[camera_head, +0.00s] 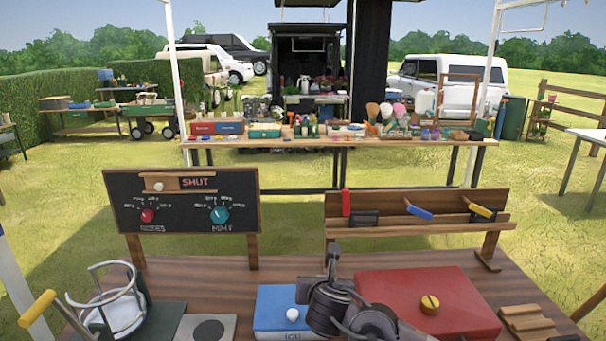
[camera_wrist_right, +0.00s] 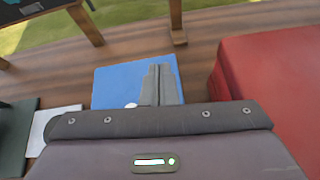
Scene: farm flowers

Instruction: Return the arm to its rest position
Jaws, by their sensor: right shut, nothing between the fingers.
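My right gripper (camera_head: 333,252) rises from the bottom middle of the head view, its fingers together and empty. It is over the table between a blue box (camera_head: 270,312) with a white knob (camera_head: 292,314) and a red box (camera_head: 425,290) with a yellow knob (camera_head: 430,304). In the right wrist view the closed fingers (camera_wrist_right: 160,80) show against the blue box (camera_wrist_right: 110,85), with the red box (camera_wrist_right: 265,75) to the right. The fingers hide part of the blue box; contact cannot be told. My left gripper is not in view.
A dark dial panel (camera_head: 183,203) marked SHUT and a wooden rack (camera_head: 415,225) with coloured handles stand at the table's back. A wire holder (camera_head: 130,278) and a yellow handle (camera_head: 37,308) are at left. Wooden slats (camera_head: 530,320) lie at right.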

